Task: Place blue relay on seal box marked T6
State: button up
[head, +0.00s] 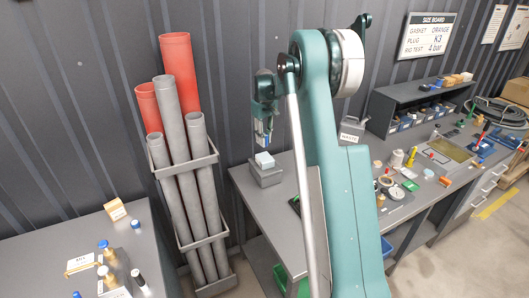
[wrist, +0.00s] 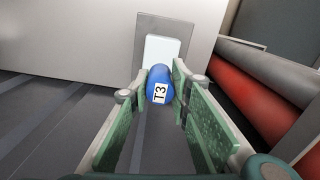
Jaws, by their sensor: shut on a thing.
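My gripper (head: 263,139) is raised over the left end of the long grey bench. In the wrist view its green-padded fingers (wrist: 160,84) are shut on a blue rounded part (wrist: 156,74) with a white label reading T3. Beyond this part, in the wrist view, is a pale block (wrist: 161,46) on a grey box (wrist: 147,22). In the head view the pale block (head: 264,159) sits on the grey box (head: 266,176), below my gripper. The held part looks apart from the block. I cannot read any T6 mark.
A rack (head: 190,243) of grey and red pipes stands left of the bench. A left table (head: 60,235) holds a small tan box (head: 115,209) and several fittings. A grey waste bin (head: 352,130) and crowded small parts lie to the right on the long bench.

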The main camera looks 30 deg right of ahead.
jog(key=shift+f, duration=1.6)
jog(key=shift+f, duration=1.85)
jog(key=shift+f, duration=0.15)
jog(key=o, duration=0.9)
jog(key=shift+r, duration=0.2)
notch_tip(320, 180, up, 12)
